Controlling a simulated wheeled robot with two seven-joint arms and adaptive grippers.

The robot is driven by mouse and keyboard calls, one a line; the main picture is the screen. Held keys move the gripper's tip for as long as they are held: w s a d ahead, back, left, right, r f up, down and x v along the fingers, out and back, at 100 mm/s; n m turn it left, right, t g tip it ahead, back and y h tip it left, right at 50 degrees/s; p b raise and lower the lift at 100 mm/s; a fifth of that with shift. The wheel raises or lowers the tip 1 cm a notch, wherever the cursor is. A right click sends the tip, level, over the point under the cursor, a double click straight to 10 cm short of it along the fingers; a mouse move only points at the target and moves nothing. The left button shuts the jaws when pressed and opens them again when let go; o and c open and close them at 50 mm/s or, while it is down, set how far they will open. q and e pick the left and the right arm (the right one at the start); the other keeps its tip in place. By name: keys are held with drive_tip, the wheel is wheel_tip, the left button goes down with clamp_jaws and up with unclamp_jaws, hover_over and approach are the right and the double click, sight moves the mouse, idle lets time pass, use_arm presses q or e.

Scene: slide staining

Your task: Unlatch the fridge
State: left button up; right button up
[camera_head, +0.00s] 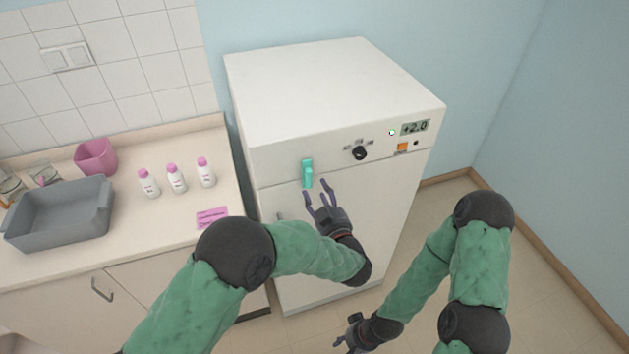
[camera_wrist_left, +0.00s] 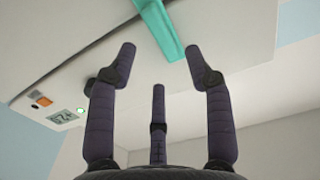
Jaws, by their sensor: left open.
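The fridge (camera_head: 350,210) is a white box with a closed front door. A teal latch (camera_head: 307,173) sits at the upper left of its front, across the seam between the top panel and the door. My left gripper (camera_head: 318,197) is open and empty just below and right of the latch, its fingers pointing up at it. In the left wrist view the latch (camera_wrist_left: 160,28) shows beyond the gap between the open fingertips (camera_wrist_left: 158,65), with no clear contact. My right gripper (camera_head: 350,334) is low at the bottom edge, away from the fridge; its finger spacing is unclear.
The counter (camera_head: 140,225) at left bears a grey tub (camera_head: 60,215), a pink container (camera_head: 96,157) and white bottles (camera_head: 176,178). Floor (camera_head: 560,270) at right is clear.

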sight(311, 179)
use_arm(q)
drive_tip(key=shift+x, duration=2.75)
drive_tip(key=shift+c, duration=0.3)
clamp_jaws()
